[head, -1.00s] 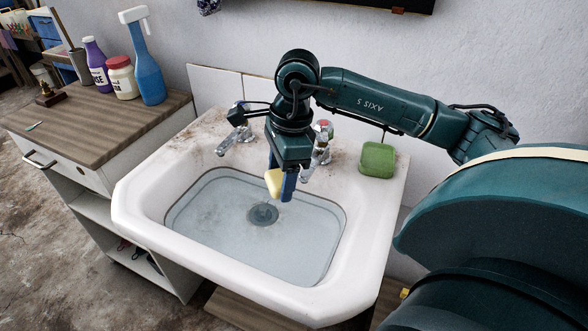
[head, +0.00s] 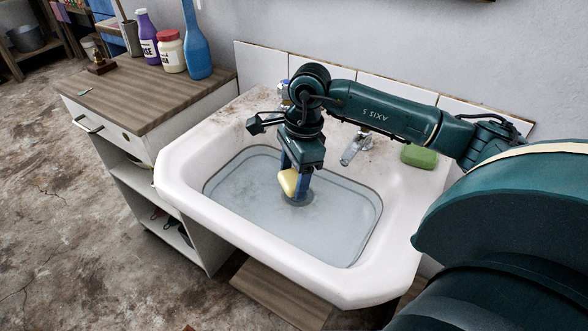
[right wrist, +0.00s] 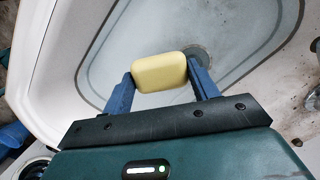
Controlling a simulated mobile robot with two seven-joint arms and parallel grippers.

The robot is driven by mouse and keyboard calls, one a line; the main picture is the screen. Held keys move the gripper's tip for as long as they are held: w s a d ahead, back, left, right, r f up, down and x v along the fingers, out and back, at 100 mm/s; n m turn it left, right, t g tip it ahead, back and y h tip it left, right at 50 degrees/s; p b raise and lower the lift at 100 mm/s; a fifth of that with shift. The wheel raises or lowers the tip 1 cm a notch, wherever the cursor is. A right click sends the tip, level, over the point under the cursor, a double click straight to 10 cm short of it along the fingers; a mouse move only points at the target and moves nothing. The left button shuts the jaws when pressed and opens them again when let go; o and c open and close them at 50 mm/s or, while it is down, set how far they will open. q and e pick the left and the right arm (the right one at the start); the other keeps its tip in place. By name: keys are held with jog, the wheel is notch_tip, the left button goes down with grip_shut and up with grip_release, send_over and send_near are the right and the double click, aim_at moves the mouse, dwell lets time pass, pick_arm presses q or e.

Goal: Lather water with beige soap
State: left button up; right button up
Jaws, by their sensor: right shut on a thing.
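The beige soap (head: 288,181) is held between the blue fingers of my right gripper (head: 295,184), low over the water-filled basin. In the right wrist view the soap (right wrist: 159,71) shows as a pale yellow bar, with a finger of the gripper (right wrist: 162,84) on either side. The water (head: 245,200) lies in the white sink (head: 178,170). I cannot tell whether the soap touches the water. The drain shows under the water in the right wrist view, close beyond the soap. My left gripper is not in view.
A green soap block (head: 419,157) sits on the sink's back right rim. A tap (head: 355,147) stands behind the basin, right of my gripper. Left is a wooden-topped cabinet (head: 150,95) with a blue bottle (head: 196,45), a jar (head: 170,52) and a purple bottle (head: 147,36).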

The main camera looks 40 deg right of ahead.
aim_at(292, 219)
notch_tip(292, 219, down, 3)
jog(key=shift+f+b, duration=0.1)
jog(key=shift+b, duration=0.75)
notch_tip(292, 219, down, 2)
jog(key=shift+f+b, duration=0.2)
jog(key=shift+b, duration=0.6)
jog(key=shift+f, duration=0.4)
notch_tip(292, 219, down, 2)
jog(key=shift+f+b, duration=0.2)
jog(key=shift+b, duration=0.95)
jog(key=shift+f+b, duration=0.6)
jog(key=shift+f, duration=0.1)
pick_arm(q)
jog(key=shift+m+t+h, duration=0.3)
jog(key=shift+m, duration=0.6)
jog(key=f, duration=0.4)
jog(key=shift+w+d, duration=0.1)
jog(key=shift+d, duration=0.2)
pick_arm(e)
jog(key=shift+f, duration=0.15)
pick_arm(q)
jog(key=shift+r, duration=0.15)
pick_arm(e)
jog(key=shift+s, duration=0.1)
